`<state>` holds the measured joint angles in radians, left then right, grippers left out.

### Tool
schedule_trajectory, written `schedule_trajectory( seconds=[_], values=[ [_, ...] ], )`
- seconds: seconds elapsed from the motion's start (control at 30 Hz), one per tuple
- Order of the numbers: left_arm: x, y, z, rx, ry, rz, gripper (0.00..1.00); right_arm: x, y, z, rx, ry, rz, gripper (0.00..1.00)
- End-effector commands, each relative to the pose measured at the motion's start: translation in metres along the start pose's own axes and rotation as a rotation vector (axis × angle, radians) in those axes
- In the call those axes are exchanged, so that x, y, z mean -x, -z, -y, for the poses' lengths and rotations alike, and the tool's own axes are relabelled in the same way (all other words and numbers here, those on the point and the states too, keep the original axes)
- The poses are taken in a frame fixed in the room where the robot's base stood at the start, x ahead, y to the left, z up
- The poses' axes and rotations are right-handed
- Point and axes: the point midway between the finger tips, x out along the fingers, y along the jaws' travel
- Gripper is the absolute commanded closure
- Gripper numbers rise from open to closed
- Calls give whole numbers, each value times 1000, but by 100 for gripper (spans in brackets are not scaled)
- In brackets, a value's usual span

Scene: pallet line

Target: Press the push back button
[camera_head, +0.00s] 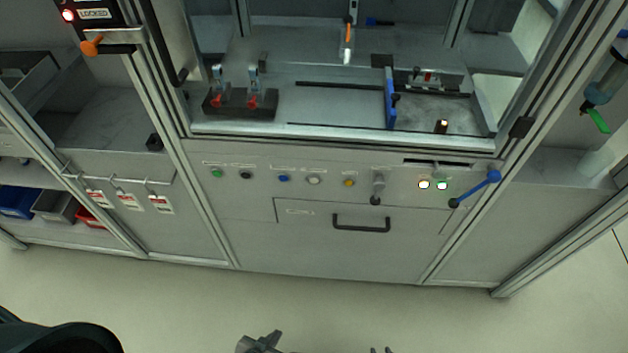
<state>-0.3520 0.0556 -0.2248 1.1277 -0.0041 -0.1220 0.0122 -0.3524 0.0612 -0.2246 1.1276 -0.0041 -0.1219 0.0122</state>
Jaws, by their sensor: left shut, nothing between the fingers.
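Right of the buttons are a dark knob (377,188), two lit lamps (433,185) and a blue lever handle (475,188) that juts out. A drawer with a black handle (361,222) is below. The floor (190,300) in front is clear.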

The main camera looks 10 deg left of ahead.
Motion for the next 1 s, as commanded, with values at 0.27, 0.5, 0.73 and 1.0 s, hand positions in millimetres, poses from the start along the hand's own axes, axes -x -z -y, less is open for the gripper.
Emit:
schedule_trajectory(
  seconds=[0.27,0.5,0.73,1.0],
  values=[
    [0,0,0,1,0,0,100,0,0,0,0,0,0,73],
    [1,-1,5,-6,4,2,100,0,0,0,0,0,0,73],
    [1,-3,11,-12,8,3,100,0,0,0,1,0,0,73],
    [1,-2,7,-8,5,2,100,0,0,0,1,0,0,73]
  ],
)
